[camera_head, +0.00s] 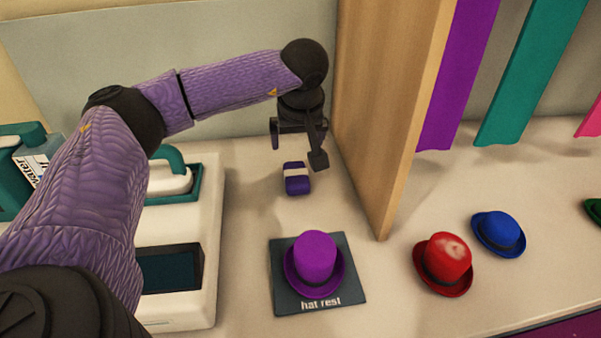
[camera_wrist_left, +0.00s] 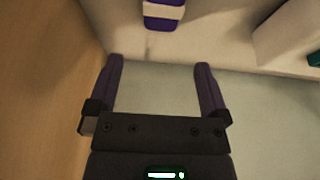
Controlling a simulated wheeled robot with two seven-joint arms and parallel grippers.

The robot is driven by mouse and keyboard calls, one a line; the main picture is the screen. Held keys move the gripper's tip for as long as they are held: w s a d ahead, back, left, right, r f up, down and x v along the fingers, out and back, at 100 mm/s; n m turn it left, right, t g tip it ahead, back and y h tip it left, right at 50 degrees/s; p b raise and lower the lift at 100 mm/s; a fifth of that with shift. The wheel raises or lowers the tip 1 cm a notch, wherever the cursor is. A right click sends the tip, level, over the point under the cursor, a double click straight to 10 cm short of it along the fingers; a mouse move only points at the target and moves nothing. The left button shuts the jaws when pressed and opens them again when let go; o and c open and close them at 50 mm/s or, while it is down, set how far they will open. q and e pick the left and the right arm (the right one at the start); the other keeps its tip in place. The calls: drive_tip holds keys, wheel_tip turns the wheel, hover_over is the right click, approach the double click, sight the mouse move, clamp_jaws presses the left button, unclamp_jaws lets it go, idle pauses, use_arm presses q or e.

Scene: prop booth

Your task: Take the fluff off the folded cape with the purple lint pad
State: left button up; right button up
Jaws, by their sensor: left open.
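The purple lint pad (camera_head: 297,178), with a pale band around it, lies on the counter near the wooden divider. It also shows at the top edge of the left wrist view (camera_wrist_left: 163,15), partly cut off. My left gripper (camera_head: 298,150) is open and empty, above and behind the pad in the head view. Its two fingers (camera_wrist_left: 158,75) are spread apart in the left wrist view, and the pad lies beyond their tips, not between them. No folded cape can be made out in either view. My right gripper is not in view.
The wooden divider (camera_head: 387,110) stands close to the right of the gripper. A purple hat (camera_head: 316,258) sits on the dark hat rest (camera_head: 350,290). A white machine (camera_head: 208,240) stands left. Red (camera_head: 441,262) and blue hats (camera_head: 498,233) lie beyond the divider.

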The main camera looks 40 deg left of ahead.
sight(295, 168)
use_arm(q)
drive_tip(key=shift+w+a+f, duration=0.15)
drive_tip(key=shift+f, duration=0.45)
drive_tip(key=b+x, duration=0.2)
drive_tip(key=x, duration=0.1)
drive_tip(key=b+x, duration=0.2)
drive_tip(key=x, duration=0.1)
drive_tip(key=b+x, duration=0.2)
drive_tip(key=x, duration=0.1)
drive_tip(key=shift+s+d+f, duration=0.15)
drive_tip(key=shift+s+d, duration=0.1)
drive_tip(key=shift+s, duration=0.1)
drive_tip(key=shift+r, duration=0.2)
drive_tip(key=shift+c, duration=0.7)
drive_tip(key=c, duration=1.1)
drive_tip(key=shift+o, duration=0.2)
drive_tip(key=shift+r, duration=0.15)
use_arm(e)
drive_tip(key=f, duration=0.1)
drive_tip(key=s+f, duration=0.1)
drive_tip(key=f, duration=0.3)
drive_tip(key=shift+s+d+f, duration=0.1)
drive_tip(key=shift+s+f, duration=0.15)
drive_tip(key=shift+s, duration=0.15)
